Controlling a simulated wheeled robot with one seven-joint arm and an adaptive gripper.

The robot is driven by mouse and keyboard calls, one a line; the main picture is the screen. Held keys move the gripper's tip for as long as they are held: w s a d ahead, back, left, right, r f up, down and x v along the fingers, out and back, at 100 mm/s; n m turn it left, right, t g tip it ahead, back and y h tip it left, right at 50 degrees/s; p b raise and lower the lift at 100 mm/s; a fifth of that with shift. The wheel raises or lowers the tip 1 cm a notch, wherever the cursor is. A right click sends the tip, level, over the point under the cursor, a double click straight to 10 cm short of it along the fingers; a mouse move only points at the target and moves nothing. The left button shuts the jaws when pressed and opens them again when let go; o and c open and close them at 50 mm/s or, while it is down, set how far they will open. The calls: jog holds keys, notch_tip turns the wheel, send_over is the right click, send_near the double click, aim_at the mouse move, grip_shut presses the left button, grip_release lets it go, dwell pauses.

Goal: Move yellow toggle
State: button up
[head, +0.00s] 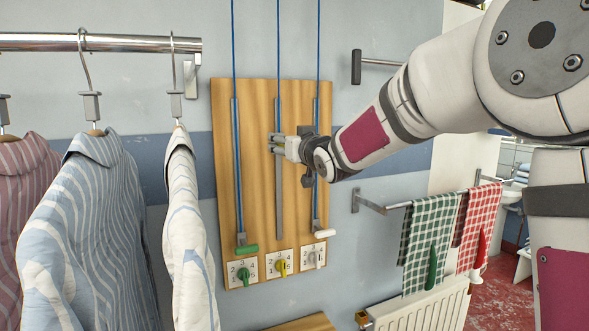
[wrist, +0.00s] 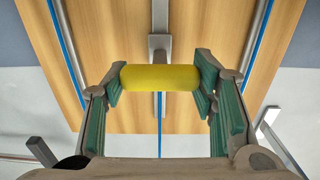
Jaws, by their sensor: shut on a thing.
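A yellow bar handle (wrist: 160,78) lies crosswise between the two finger pads of my gripper (wrist: 162,76) in the wrist view. It joins a grey slide on the middle track (head: 279,205) of a wooden board (head: 226,130). In the head view my gripper (head: 277,144) is at the upper middle of that track, reaching in from the right, and hides the handle. My gripper is shut on the yellow handle. Below the track, a yellow rotary knob (head: 282,267) sits on a white numbered plate.
A green handle (head: 247,249) and a white handle (head: 324,233) sit low on the side tracks. A green knob (head: 243,274) and a white knob (head: 318,257) flank the yellow one. Shirts (head: 95,230) hang at left; checked towels (head: 428,240) hang at right above a radiator (head: 420,310).

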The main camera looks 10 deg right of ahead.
notch_tip(320, 180, up, 8)
jog(key=p, duration=0.2)
jog(key=shift+p, duration=0.3)
jog(key=o, duration=1.7)
jog(key=shift+f, duration=0.1)
jog(key=shift+s+d, duration=0.1)
jog(key=shift+s, duration=0.15)
jog(key=s, duration=0.3)
jog(key=s+d, duration=0.1)
jog(key=s, duration=0.3)
jog(key=s+d, duration=0.1)
jog(key=s, duration=0.3)
jog(key=shift+s+d, duration=0.1)
jog(key=shift+s, duration=0.05)
